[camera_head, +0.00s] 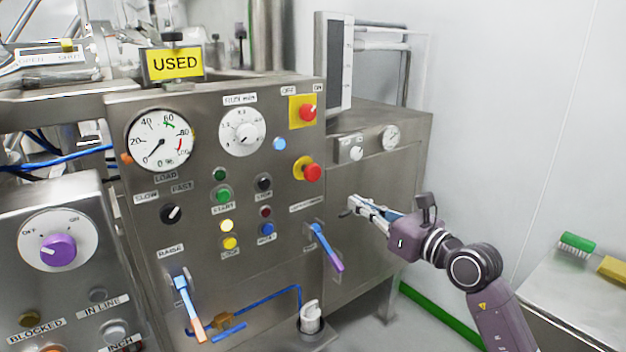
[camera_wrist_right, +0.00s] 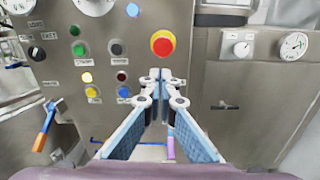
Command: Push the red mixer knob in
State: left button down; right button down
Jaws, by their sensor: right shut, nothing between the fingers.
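Two red controls show on the steel panel in the head view. A red knob (camera_head: 307,112) sits on a yellow square plate with OFF and ON labels. Below it is a red mushroom knob (camera_head: 312,172) with a yellow collar. I cannot tell from labels which one is the mixer knob. My right gripper (camera_head: 352,204) is shut and empty, to the lower right of the mushroom knob and apart from it. In the right wrist view the mushroom knob (camera_wrist_right: 163,43) shows just above the shut fingertips (camera_wrist_right: 163,76). My left gripper is not in view.
A blue-purple lever (camera_head: 326,246) sticks out below the mushroom knob, left of my right gripper. A blue-orange lever (camera_head: 187,305) is at lower left. Green, yellow and blue buttons line the panel. A side bench (camera_head: 575,300) with brushes stands at right.

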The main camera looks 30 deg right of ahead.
jog(key=shift+s+d+r+n+h, duration=0.2)
jog(key=shift+r+n+h, duration=0.1)
jog(key=shift+r, duration=0.35)
jog(key=p, duration=0.4)
send_near(314, 174)
jog(key=w, duration=0.5)
jog(key=shift+w+a, duration=0.1)
jog(key=shift+w, duration=0.1)
jog(key=shift+w+a+p, duration=0.1)
jog(key=shift+w+p, duration=0.25)
jog(key=shift+w, duration=0.5)
